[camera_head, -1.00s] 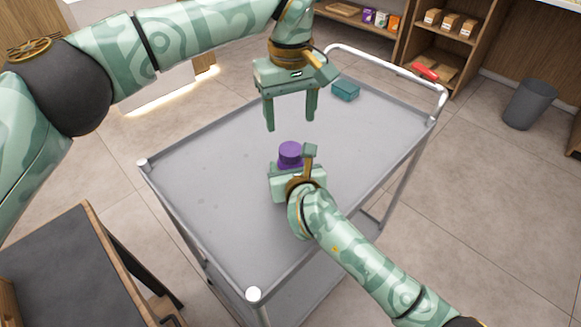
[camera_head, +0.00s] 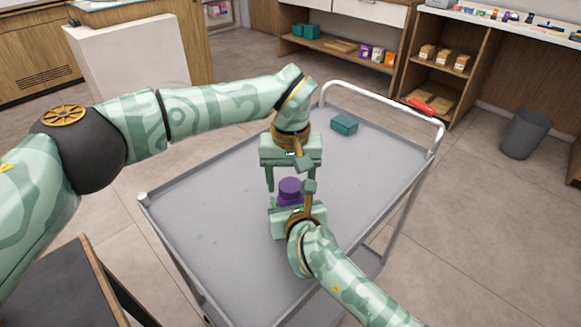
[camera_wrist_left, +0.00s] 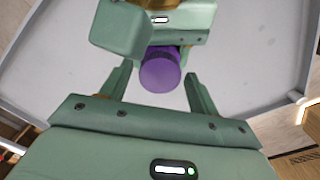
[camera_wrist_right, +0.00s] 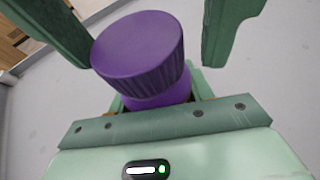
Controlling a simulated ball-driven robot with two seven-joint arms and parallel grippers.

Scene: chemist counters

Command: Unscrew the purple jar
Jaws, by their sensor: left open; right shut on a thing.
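The purple jar (camera_head: 289,190) stands upright above the grey cart top, its ribbed purple lid (camera_wrist_right: 140,52) uppermost. My right gripper (camera_wrist_right: 155,98) is shut on the jar's body below the lid; its own fingers are mostly hidden behind the jar. My left gripper (camera_head: 291,186) comes from the far side, pointing down, its fingers open on either side of the lid. In the left wrist view the lid (camera_wrist_left: 160,72) lies between and ahead of the open fingertips, apart from them. The left fingers also show in the upper corners of the right wrist view.
The grey cart (camera_head: 205,225) has a raised rim and a metal handle (camera_head: 385,98). A teal box (camera_head: 344,124) lies near its far end. The rest of its top is clear. A dark bin (camera_head: 526,133) and shelves stand beyond.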

